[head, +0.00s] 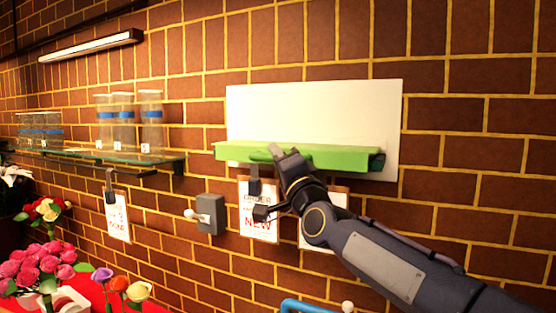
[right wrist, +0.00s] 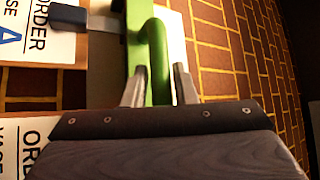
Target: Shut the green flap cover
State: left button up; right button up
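The green flap cover (head: 300,153) is a long green slab that juts out along the lower part of a white panel (head: 315,108) on the brick wall. My right gripper (head: 277,152) is at the left half of its front edge. In the right wrist view the green handle bar (right wrist: 157,50) of the flap runs between the two fingers of the gripper (right wrist: 161,72). The fingers stand apart, one on each side of the bar; a narrow gap seems to show on the right side. My left gripper is not in view.
Order papers (head: 258,215) hang on the wall below the flap, and a grey switch box (head: 210,214) is left of them. A glass shelf (head: 130,156) with clear vases stands further left. Flowers (head: 45,265) are at lower left. The wall right of the panel is clear.

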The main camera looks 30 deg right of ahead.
notch_tip(320, 180, up, 4)
jog(key=shift+f+p, duration=0.15)
jog(key=shift+p, duration=0.6)
jog(key=s+a+r+p, duration=0.6)
jog(key=s+r, duration=0.3)
jog(key=s, duration=0.3)
jog(key=shift+s+a+p, duration=0.2)
jog(key=shift+p, duration=0.35)
jog(key=shift+r, duration=0.1)
jog(key=s+a+f+n+g+y, duration=0.1)
jog(key=s+f+n+g+y, duration=0.2)
jog(key=f, duration=0.8)
jog(key=s+f+n+g, duration=0.3)
jog(key=f+n+g, duration=0.1)
jog(key=f, duration=0.7)
jog(key=s+a+f+n+g+y, duration=0.1)
jog(key=s+f+n+g+y, duration=0.2)
jog(key=f, duration=0.8)
jog(key=s+f+n+g+h, duration=0.1)
jog(key=s+f+n+g, duration=0.1)
jog(key=s+f+g, duration=0.4)
jog(key=s+f, duration=0.5)
jog(key=f, duration=0.2)
jog(key=shift+g, duration=0.3)
